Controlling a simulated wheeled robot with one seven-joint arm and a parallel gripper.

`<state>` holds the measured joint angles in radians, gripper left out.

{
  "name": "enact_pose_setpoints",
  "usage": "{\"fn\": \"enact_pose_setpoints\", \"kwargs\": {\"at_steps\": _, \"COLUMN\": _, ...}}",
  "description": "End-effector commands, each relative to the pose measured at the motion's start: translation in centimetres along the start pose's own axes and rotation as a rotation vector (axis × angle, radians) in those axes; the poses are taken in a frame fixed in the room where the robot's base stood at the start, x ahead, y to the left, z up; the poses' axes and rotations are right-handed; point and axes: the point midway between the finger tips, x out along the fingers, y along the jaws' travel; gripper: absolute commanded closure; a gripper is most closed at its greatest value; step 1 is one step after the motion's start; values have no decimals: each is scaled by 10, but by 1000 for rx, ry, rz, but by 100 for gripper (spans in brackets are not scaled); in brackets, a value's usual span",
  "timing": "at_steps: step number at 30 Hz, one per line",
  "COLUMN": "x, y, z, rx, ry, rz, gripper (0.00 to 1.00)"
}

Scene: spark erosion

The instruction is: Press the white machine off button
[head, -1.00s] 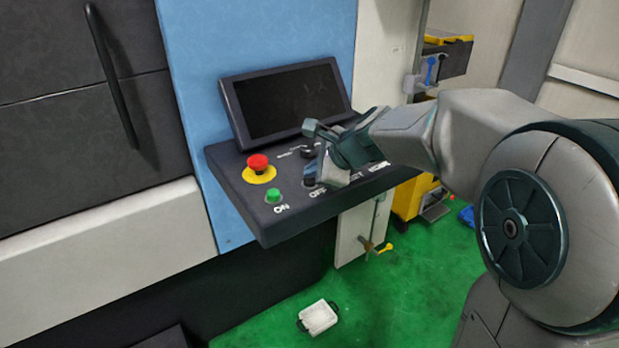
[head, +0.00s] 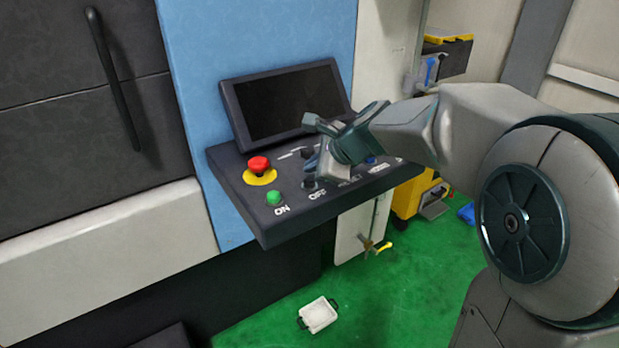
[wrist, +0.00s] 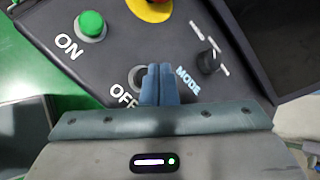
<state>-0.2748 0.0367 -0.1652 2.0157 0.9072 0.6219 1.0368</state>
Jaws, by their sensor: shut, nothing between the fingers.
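The OFF button (head: 309,185) is a small dark button above the white OFF label on the black, sloping control panel (head: 285,228). In the wrist view, part of its round rim (wrist: 136,75) shows just left of my fingers, which hide the rest. My gripper (head: 318,171) is shut and empty, its fingers pointing down at the panel beside the button. In the wrist view the closed blue-grey fingertips (wrist: 160,70) overlap the button's right side. I cannot tell whether they touch it.
The green ON button (head: 273,197) and red emergency stop (head: 259,164) on its yellow base are left of OFF. The MODE knob (wrist: 208,61) is right of my fingers in the wrist view. A dark screen (head: 287,101) stands behind the controls.

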Motion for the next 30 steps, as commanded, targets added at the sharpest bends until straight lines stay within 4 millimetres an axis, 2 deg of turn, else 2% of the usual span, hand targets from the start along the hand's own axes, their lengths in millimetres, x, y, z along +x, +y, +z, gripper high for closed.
{"fn": "enact_pose_setpoints", "kwargs": {"at_steps": 13, "x": -33, "y": -24, "z": 24, "rx": 0, "ry": 0, "rz": -1, "gripper": 100}}
{"fn": "enact_pose_setpoints", "kwargs": {"at_steps": 30, "x": -33, "y": -24, "z": 24, "rx": 0, "ry": 0, "rz": 0, "gripper": 100}}
